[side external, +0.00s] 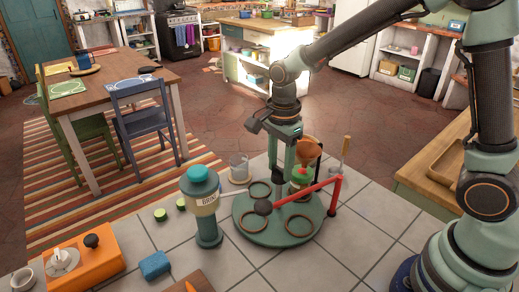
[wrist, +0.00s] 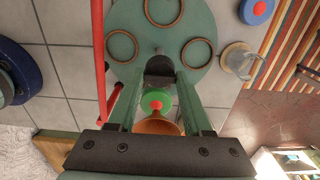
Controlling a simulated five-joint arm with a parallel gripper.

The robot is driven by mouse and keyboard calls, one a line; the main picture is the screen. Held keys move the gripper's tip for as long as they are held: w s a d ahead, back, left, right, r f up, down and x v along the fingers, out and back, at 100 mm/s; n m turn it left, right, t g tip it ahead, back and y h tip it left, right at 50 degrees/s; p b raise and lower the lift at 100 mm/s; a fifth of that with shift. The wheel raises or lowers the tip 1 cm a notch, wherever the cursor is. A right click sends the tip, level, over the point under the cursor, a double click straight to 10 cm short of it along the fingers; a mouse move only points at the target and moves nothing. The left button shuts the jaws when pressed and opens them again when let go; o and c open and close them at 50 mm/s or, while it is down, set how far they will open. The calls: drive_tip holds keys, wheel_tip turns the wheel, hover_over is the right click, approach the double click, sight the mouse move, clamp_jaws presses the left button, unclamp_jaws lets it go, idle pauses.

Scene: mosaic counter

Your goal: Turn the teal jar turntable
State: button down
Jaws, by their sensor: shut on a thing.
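The teal turntable (side external: 270,229) is a round green disc on the tiled counter, with three brown rings on it. It also shows in the wrist view (wrist: 128,75), with a small knob at its middle. My gripper (side external: 293,190) points down over the disc's far side. In the wrist view its fingers (wrist: 160,74) close around a dark lug (wrist: 160,66) at the disc's edge. A green jar with a red knob (wrist: 156,99) and an orange-brown flared piece (wrist: 160,126) show between the fingers. The fingers partly hide the jar in the side view.
A teal-lidded jar on a stand (side external: 202,200) is at left, a glass mug (side external: 239,168) behind. A blue block (side external: 155,265) and an orange appliance (side external: 85,260) are at front left.

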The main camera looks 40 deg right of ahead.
drive_tip(key=shift+m, duration=0.6)
drive_tip(key=shift+r+m, duration=0.1)
drive_tip(key=shift+m, duration=6)
drive_tip(key=shift+c, duration=1.6)
unclamp_jaws()
wheel_tip(320, 180, up, 12)
